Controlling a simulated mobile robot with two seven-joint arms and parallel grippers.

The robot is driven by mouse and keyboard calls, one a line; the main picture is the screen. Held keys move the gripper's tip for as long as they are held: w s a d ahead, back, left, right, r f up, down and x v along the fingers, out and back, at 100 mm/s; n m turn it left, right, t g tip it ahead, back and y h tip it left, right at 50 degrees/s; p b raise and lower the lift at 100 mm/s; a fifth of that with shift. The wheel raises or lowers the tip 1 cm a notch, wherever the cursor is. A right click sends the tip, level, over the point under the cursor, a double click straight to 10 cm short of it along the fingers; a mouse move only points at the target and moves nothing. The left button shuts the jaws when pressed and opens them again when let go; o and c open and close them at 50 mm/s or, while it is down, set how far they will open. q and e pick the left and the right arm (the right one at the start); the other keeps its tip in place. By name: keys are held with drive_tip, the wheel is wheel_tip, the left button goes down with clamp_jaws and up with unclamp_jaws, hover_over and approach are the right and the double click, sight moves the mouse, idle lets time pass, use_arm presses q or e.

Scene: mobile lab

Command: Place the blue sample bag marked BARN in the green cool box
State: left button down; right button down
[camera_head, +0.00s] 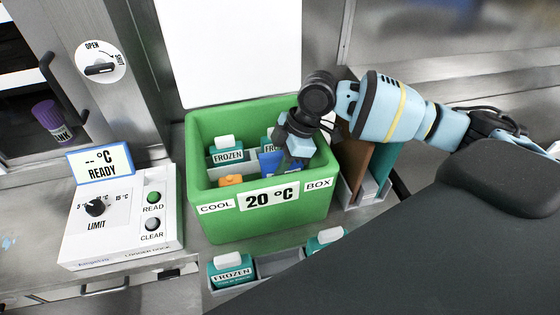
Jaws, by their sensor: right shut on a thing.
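The green cool box (193,140) stands open on the metal counter, with a front label reading COOL BOX and 20 °C. My right gripper (299,152) reaches over the box's right side, pointing down into it. It is shut on a blue bag (268,162), which is inside the box walls and mostly hidden behind the gripper and front label. I cannot read any BARN marking on it. Two teal FROZEN packs, one at left (227,154) and one partly hidden behind the gripper, stand in the box. An orange item (231,180) is near the front. My left gripper is out of view.
A white logger dock (130,245) with a knob, READ and CLEAR buttons and a "-- °C READY" display stands left. A grey rack with FROZEN packs (231,270) is in front. A file holder (368,187) stands close at right.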

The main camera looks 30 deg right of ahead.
drive_tip(key=c, duration=1.3)
unclamp_jaws()
drive_tip(key=v, duration=1.2)
drive_tip(key=shift+w, duration=0.1)
